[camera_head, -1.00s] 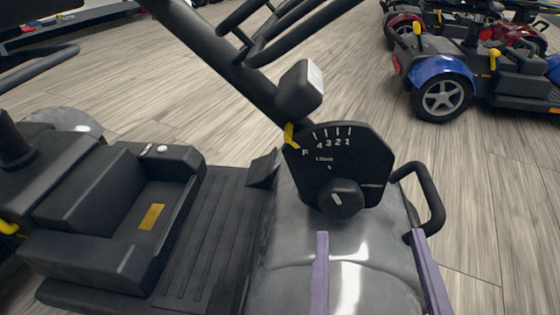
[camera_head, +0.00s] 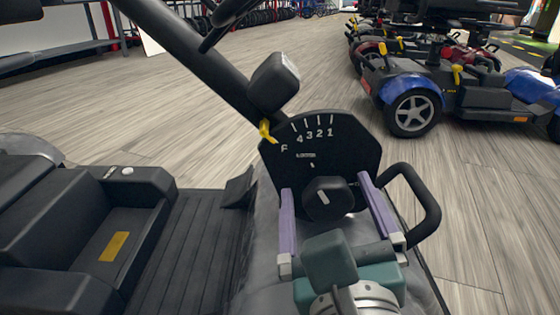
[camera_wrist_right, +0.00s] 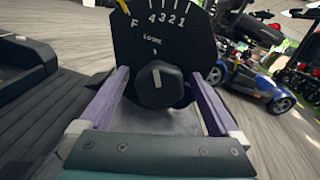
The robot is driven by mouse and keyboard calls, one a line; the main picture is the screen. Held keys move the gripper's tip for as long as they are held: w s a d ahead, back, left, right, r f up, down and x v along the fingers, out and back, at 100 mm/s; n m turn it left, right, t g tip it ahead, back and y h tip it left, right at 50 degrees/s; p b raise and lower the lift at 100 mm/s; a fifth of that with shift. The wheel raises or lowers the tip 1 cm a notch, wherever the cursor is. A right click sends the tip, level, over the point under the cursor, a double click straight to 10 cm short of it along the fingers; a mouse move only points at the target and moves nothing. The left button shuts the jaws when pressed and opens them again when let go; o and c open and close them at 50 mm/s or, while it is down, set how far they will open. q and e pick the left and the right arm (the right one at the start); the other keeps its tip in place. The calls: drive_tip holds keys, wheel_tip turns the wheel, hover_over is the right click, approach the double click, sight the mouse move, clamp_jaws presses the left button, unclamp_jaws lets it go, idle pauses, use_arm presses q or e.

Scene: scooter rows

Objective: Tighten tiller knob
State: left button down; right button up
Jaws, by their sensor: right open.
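The tiller knob (camera_head: 328,198) is a round black knob with a pale pointer mark. It sits low on a black dial plate (camera_head: 345,150) marked F, 4, 3, 2, 1, at the foot of the slanted black tiller (camera_head: 190,55). My right gripper (camera_head: 327,185) is open, its two purple fingers on either side of the knob in the head view. In the right wrist view the knob (camera_wrist_right: 159,84) shows between and beyond the spread fingers (camera_wrist_right: 158,82). I cannot tell whether either finger touches it. My left gripper is not in view.
A black loop handle (camera_head: 420,205) stands right of the dial. A yellow lever (camera_head: 266,130) is at the dial's left edge. The scooter's black footboard (camera_head: 190,240) lies left. A blue scooter (camera_head: 415,85) is parked back right, with open wood-look floor (camera_head: 200,130) between.

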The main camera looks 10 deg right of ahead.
drive_tip(key=c, duration=1.4)
drive_tip(key=shift+o, duration=0.2)
